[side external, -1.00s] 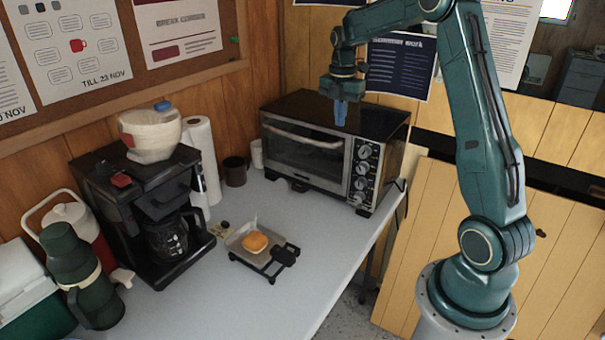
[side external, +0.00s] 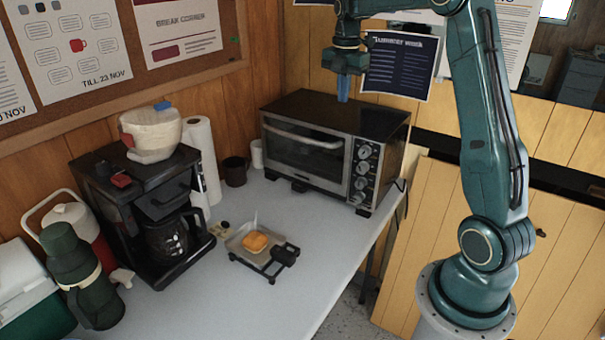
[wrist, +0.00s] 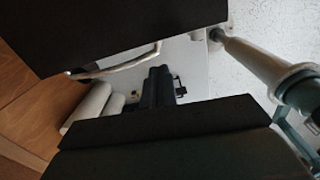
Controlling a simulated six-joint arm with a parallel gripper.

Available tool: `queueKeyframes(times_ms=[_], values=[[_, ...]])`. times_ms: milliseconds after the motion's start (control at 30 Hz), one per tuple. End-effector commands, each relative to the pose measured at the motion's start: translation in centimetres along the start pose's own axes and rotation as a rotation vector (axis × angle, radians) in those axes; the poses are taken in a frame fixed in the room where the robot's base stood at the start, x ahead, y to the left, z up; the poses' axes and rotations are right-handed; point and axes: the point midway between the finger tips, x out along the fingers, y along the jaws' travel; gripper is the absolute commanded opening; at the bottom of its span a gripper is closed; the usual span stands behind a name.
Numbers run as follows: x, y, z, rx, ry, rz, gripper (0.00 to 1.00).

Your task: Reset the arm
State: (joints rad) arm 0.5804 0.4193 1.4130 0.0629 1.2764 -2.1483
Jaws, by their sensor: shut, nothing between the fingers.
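My gripper (side external: 343,88) is shut and empty. In the side external view it hangs pointing down above the top of the toaster oven (side external: 318,150), near the oven's right half, with a gap that looks small. In the wrist view the closed fingers (wrist: 160,84) show in the middle, with the dark oven top and its handle at the upper left. My arm reaches up and over from its base at the right.
A small tray (side external: 262,258) with an orange-brown item (side external: 255,242) on it lies on the grey table (side external: 290,290). A coffee maker (side external: 150,185), a green flask (side external: 82,275), a paper roll (side external: 203,150) and a dark mug (side external: 235,172) stand left of the oven. The table's front middle is clear.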

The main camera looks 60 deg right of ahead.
Motion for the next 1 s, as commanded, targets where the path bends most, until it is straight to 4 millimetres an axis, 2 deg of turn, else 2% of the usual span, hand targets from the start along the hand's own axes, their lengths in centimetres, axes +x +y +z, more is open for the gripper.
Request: queueKeyframes(times_ms=[267,500,733,1000], values=[[-3.4,-2.0,-5.7,0.213,-0.021,0.07,0.0],[-5.8,-5.2,-11.1,0.448,-0.011,0.148,0.0],[-7.0,-8.9,-15.7,0.67,0.03,0.219,0.0],[-7.0,-14.0,-20.1,0.932,0.114,0.291,0.0]])
